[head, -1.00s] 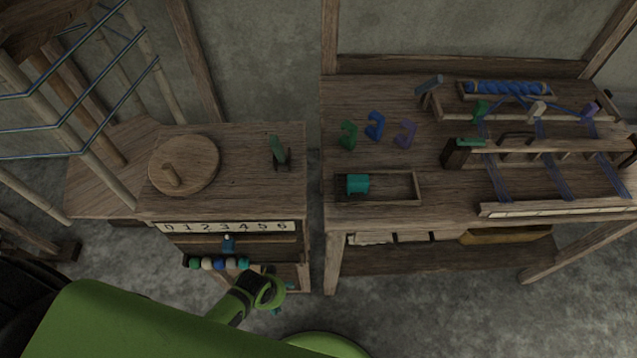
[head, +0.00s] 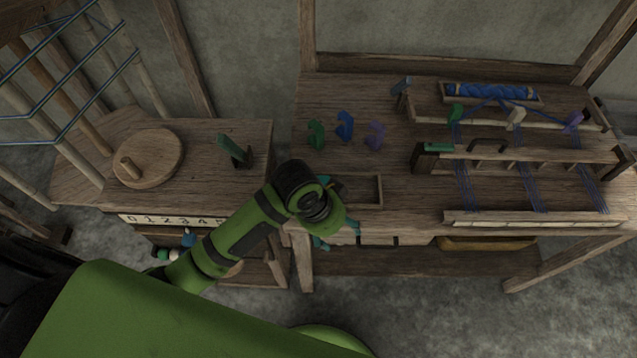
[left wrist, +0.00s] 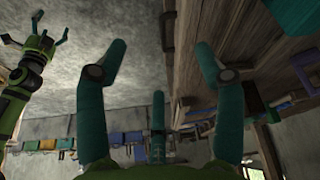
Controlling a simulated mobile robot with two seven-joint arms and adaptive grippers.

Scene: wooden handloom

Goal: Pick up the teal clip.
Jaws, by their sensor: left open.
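A teal block-like piece (head: 325,181), which I take for the teal clip, lies in the shallow wooden tray (head: 380,190) at the front left of the loom table. My left wrist hides most of it in the head view. My left gripper (head: 338,238) is just in front of the table's front edge, nearer than the tray; its teal fingers show partly. In the left wrist view my left gripper (left wrist: 160,55) has its fingers spread, with nothing between them. My right gripper (left wrist: 48,30) shows at the upper left of that view, fingers spread and empty.
Green (head: 316,134), blue (head: 345,125) and purple (head: 375,136) hooked pieces stand behind the tray. The loom frame (head: 520,155) fills the right of the table.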

